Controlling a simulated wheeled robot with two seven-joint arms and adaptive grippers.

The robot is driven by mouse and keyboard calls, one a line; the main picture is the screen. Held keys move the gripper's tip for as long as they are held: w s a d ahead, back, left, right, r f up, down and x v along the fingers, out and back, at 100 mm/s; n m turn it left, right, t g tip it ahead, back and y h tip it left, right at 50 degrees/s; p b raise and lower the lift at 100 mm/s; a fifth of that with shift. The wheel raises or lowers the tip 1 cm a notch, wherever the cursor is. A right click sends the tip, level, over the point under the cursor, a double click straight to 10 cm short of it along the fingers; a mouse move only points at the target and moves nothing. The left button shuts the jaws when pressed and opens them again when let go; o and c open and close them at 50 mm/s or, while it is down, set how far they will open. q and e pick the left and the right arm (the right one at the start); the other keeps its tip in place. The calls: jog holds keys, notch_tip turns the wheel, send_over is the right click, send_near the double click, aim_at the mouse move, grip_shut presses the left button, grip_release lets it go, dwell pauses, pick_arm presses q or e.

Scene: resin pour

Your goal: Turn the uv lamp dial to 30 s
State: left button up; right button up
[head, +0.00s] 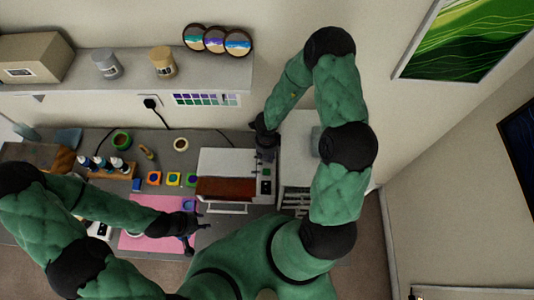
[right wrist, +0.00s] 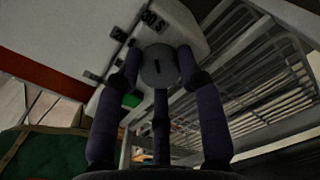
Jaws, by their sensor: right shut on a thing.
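The uv lamp (head: 224,160) is a white box with a reddish-brown front window at the back of the bench. Its round grey dial (right wrist: 160,66) shows in the right wrist view with a short dark mark on its face. Black labels stand beside the dial; the upper one seems to read 30 S, the others are partly hidden. My right gripper (right wrist: 158,82) is shut on the dial, its fingers on both sides of it. In the head view my right gripper (head: 265,142) hides the dial. My left gripper (head: 198,236) looks open and empty, over the pink mat's right edge.
The pink mat (head: 150,243) lies front left, with a blue-purple item (head: 189,204) near it. Bottles in a wooden rack (head: 110,171) and several small coloured moulds (head: 173,179) stand left of the lamp. A wire rack (right wrist: 255,85) is right of the dial. A shelf (head: 130,73) hangs above.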

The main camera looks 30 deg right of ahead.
jog(key=shift+m, duration=0.3)
jog(key=o, duration=1.2)
jog(key=shift+c, duration=0.2)
